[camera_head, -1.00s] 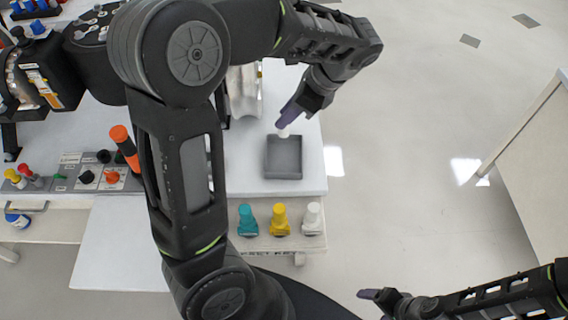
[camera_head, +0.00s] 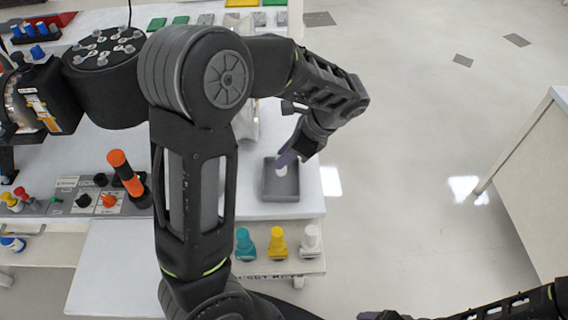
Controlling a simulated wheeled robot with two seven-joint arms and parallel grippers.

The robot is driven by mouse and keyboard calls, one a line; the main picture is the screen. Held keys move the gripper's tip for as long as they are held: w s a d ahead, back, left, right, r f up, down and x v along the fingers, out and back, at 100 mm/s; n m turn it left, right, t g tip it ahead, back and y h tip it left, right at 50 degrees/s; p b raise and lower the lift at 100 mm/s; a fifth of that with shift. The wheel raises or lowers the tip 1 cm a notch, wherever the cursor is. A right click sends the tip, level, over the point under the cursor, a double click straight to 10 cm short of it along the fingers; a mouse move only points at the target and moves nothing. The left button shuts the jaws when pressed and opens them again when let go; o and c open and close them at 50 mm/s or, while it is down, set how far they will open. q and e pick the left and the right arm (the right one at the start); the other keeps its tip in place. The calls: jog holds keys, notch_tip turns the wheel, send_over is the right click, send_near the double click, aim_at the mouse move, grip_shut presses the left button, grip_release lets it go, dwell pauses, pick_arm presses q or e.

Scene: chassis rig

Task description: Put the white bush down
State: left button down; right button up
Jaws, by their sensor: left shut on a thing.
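The white bush (camera_head: 281,171) is a small pale piece at the tips of my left gripper (camera_head: 285,162). The gripper reaches down from the upper right over a shallow grey tray (camera_head: 281,192) and is shut on the bush. The bush shows inside the tray's outline. I cannot tell whether it touches the tray floor. The gripper fingers hide part of the bush. My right gripper (camera_head: 380,315) shows only in part at the bottom edge, away from the table, and its jaws are not clear.
A control panel with an orange-and-black handle (camera_head: 125,172) is at the left. Open floor lies to the right.

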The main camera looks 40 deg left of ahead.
aim_at(285, 172)
pick_arm(q)
jog(key=shift+f, duration=1.8)
jog(key=shift+f, duration=0.2)
jog(key=c, duration=1.2)
grip_release()
jog(key=shift+r, duration=0.15)
jog(key=shift+r, duration=0.2)
jog(key=p+v, duration=0.1)
jog(key=v, duration=1)
jog(key=shift+d+r+p, duration=0.25)
jog(key=shift+d+p, duration=0.05)
jog(key=shift+p, duration=0.05)
